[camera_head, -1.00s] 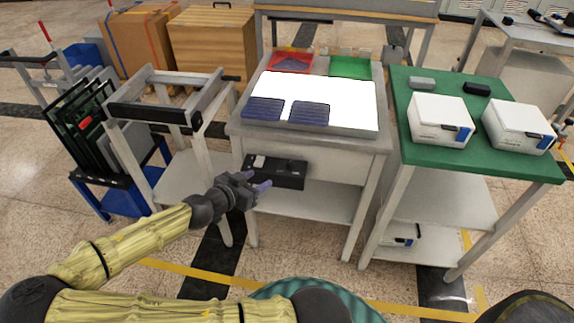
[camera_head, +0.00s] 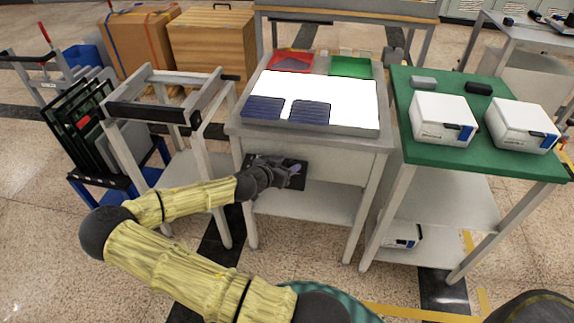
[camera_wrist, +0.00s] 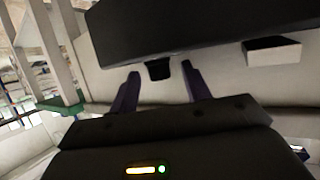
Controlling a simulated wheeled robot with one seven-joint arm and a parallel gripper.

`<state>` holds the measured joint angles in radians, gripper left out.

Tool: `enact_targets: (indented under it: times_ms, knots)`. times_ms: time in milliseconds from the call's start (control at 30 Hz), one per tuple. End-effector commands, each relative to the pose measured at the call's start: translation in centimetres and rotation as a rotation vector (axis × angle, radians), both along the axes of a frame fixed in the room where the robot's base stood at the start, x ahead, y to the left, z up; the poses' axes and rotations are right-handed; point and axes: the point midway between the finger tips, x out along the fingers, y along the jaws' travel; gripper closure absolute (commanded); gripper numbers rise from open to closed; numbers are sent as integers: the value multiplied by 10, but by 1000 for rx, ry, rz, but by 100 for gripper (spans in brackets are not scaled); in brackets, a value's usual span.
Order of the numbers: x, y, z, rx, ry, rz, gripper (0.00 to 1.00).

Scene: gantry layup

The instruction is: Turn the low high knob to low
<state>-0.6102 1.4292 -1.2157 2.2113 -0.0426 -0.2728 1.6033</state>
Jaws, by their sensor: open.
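A black control box (camera_head: 292,185) is mounted under the front edge of the light table; my gripper covers much of its face in the head view. In the wrist view the box (camera_wrist: 200,30) fills the top. A small black knob (camera_wrist: 159,70) sticks out from it, and a pale block-like part (camera_wrist: 272,50) shows to the right. My gripper (camera_head: 295,170) is in front of the box. In the wrist view its two purple fingers (camera_wrist: 161,72) are open, one on each side of the knob, with gaps visible. Markings and the knob's setting cannot be read.
The light table (camera_head: 255,128) carries a bright panel with two dark blue cell sheets. A grey frame stand (camera_head: 150,112) is to the left, and a green-topped bench (camera_head: 425,155) with white boxes is to the right. The table's lower shelf (camera_head: 310,203) looks clear.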

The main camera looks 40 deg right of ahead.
Motion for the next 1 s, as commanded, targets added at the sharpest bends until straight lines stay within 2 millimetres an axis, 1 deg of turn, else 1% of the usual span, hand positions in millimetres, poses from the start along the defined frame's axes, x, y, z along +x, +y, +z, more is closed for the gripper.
enact_targets:
  times_ms: [100,333,367,500,567,600,1000]
  knots:
    - [2,-5,-2,0,0,1,52]
    - [1,-7,-2,0,0,0,52]
    - [1,-7,-2,0,0,0,54]
    - [1,-6,-2,0,0,0,82]
    - [1,-6,-2,0,0,0,94]
    - [1,-6,-2,0,0,0,96]
    - [1,-5,-2,1,0,40,96]
